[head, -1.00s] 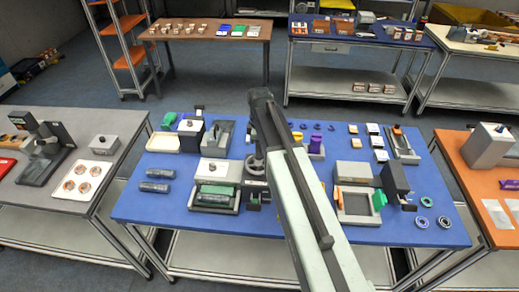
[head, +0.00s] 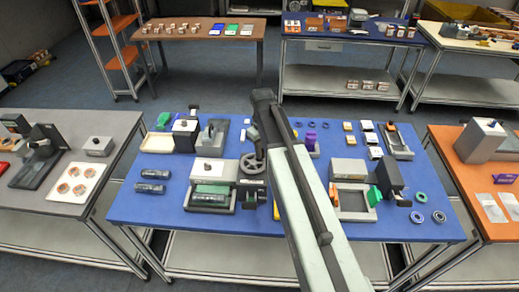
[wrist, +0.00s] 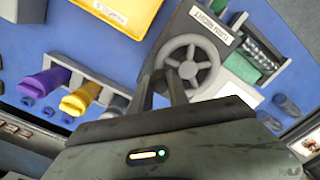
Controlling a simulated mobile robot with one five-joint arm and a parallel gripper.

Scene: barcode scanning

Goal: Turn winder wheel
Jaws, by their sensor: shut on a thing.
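In the head view my gripper (head: 261,150) is at the wheel's upper right edge, partly hidden by my arm.
Purple and yellow pieces (wrist: 82,97) stand near my gripper in the wrist view. The table's front edge is fairly clear.

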